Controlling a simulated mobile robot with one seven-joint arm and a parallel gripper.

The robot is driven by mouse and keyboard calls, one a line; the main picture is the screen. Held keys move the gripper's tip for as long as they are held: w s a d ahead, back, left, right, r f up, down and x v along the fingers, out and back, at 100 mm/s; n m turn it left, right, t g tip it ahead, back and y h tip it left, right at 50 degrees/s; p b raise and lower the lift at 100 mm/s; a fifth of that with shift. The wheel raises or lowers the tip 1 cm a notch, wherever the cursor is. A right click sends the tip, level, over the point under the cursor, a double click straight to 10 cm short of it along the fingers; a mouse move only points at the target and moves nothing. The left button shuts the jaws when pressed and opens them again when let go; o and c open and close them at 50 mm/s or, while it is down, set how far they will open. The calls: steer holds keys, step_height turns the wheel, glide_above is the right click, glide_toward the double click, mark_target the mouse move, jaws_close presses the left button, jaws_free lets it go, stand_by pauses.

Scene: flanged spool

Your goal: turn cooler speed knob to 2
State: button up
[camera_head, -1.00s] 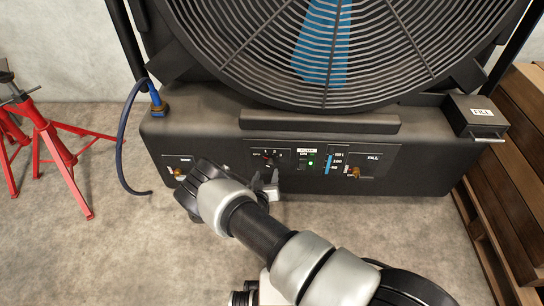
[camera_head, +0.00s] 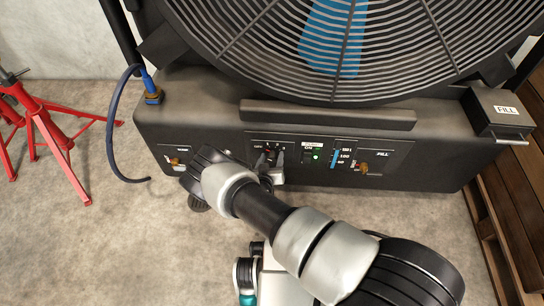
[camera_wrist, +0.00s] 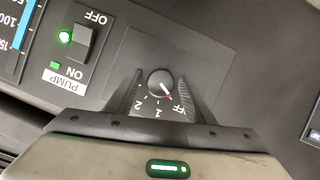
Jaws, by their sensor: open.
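The cooler speed knob (camera_wrist: 160,83) is a small round black knob in the wrist view, where the panel appears upside down. Its white line with a red tip points toward the OFF mark (camera_wrist: 181,109). The marks 1 and 2 (camera_wrist: 138,106) are printed around the knob, partly close to my gripper's body. My gripper (camera_wrist: 164,76) is open, with one finger on each side of the knob. Gaps show between the fingers and the knob. In the head view, my gripper (camera_head: 270,157) is at the control panel and partly covers the knob's area.
The pump switch (camera_wrist: 81,43) with a lit green light is beside the knob on the panel. A blue level gauge (camera_head: 335,156) and brass valves are on the cooler's front (camera_head: 430,165). A red stand (camera_head: 50,140) is at left, wooden pallets (camera_head: 515,215) at right.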

steer(key=c, duration=1.1)
steer(key=shift+o, duration=0.2)
